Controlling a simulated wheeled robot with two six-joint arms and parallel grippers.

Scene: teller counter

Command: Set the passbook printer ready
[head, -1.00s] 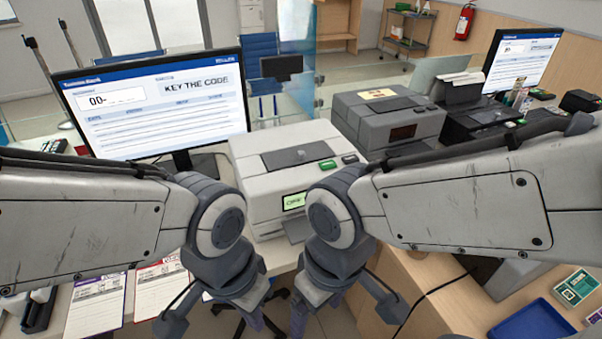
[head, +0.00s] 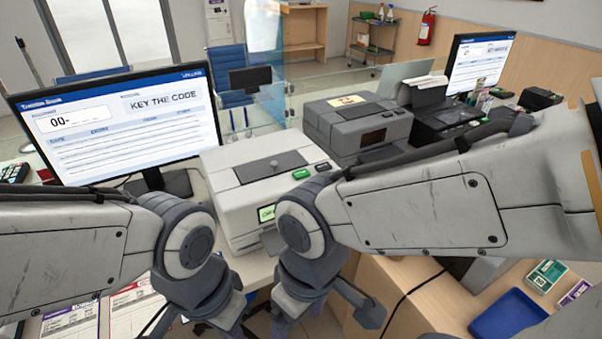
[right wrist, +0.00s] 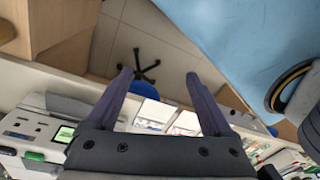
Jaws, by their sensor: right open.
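The pale grey passbook printer (head: 240,205) stands on the counter right of the large monitor. Its top has a dark panel, a green key (head: 301,174) and a dark key. A small lit green display (head: 266,213) on its front is partly covered by my right arm, and its text is unclear. It also shows in the right wrist view (right wrist: 28,122), at the left. My right gripper (right wrist: 160,76) is open with nothing between its fingers. My left gripper (head: 228,328) is low in front of the printer, its fingertips cut off. The monitor (head: 125,130) reads "KEY THE CODE" and "00-".
A darker grey machine (head: 357,122) stands behind and right of the printer. A blue tray (head: 507,314) and small green and purple boxes (head: 545,275) are at lower right. Printed sheets (head: 70,318) lie at lower left. A glass screen stands behind.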

